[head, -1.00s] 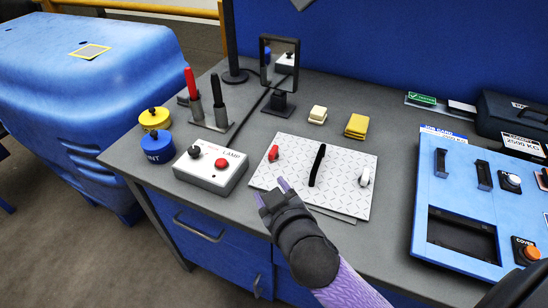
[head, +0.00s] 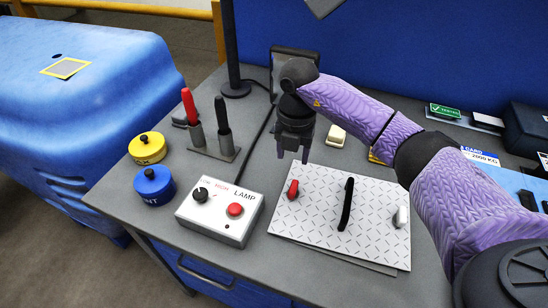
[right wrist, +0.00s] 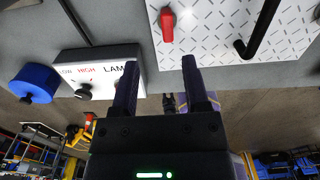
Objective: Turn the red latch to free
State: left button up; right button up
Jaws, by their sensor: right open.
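The red latch (head: 293,189) is a small red lever at the left of a white diamond-patterned plate (head: 322,222) on the grey bench. In the right wrist view the red latch (right wrist: 167,25) stands beyond the fingertips, near the plate's left edge. My right gripper (head: 293,155) points down in the head view, just behind and above the latch. In the right wrist view its fingers (right wrist: 160,65) are apart with nothing between them. The gripper does not touch the latch. My left gripper is not in view.
A lamp box (head: 220,212) with a knob and red button stands to the left. Blue (head: 154,186) and yellow (head: 147,149) pots and two upright markers stand further left.

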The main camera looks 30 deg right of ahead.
aim_at(294, 186)
jog(key=f, duration=0.1)
jog(key=s+f+b, duration=0.1)
jog(key=f, duration=0.2)
jog(key=shift+s+f, duration=0.3)
jog(key=shift+s, duration=0.1)
notch_tip(294, 186, down, 5)
jog(key=shift+w+r+b, duration=0.15)
jog(key=shift+r+b, duration=0.05)
jog(key=shift+b, duration=0.45)
jog(key=shift+f, duration=0.15)
jog(key=c, duration=0.8)
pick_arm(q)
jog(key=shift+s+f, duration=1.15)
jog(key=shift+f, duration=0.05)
